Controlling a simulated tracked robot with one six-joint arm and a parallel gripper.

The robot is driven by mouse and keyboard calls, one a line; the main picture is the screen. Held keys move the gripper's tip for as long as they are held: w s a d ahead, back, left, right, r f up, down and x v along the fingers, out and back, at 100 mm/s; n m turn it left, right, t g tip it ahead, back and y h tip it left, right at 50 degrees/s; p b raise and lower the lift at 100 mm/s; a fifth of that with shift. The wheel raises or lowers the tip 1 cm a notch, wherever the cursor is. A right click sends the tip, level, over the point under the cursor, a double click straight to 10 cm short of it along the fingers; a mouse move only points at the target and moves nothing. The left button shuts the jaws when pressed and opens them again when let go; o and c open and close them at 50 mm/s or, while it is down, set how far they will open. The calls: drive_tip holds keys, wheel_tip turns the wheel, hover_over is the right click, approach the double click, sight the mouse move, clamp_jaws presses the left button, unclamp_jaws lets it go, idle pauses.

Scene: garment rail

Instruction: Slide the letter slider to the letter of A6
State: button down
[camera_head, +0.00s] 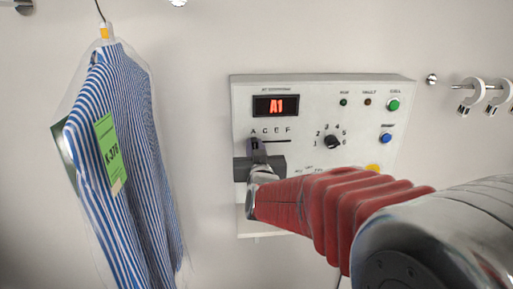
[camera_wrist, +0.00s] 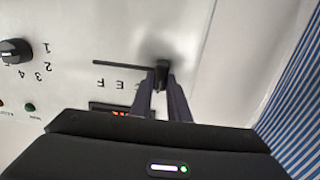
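The control panel (camera_head: 325,95) is on the wall, and its red display (camera_head: 276,106) reads A1. The letter slider's slot (camera_wrist: 118,65) runs beside a row of letters. Its dark knob (camera_wrist: 162,70) is at the A end of the slot. My gripper (camera_wrist: 161,82) has one finger on each side of the knob, and the tips look closed against it. In the head view my gripper (camera_head: 257,150) covers the knob and the left part of the slot.
A striped shirt (camera_head: 135,150) in clear wrap, with a green tag (camera_head: 109,150), hangs left of the panel. Green (camera_head: 393,105) and blue (camera_head: 386,138) buttons sit at the panel's right. My arm crosses its lower right. Hooks (camera_head: 474,92) are on the far right.

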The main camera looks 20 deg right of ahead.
drive_tip(key=c, duration=2)
unclamp_jaws()
drive_tip(key=shift+a, duration=0.4)
drive_tip(key=shift+c, duration=0.2)
drive_tip(key=o, duration=0.4)
drive_tip(key=shift+d, duration=0.15)
drive_tip(key=shift+c, duration=0.2)
drive_tip(key=s+a, duration=0.2)
drive_tip(key=s, duration=1.1)
drive_tip(key=shift+s, duration=0.3)
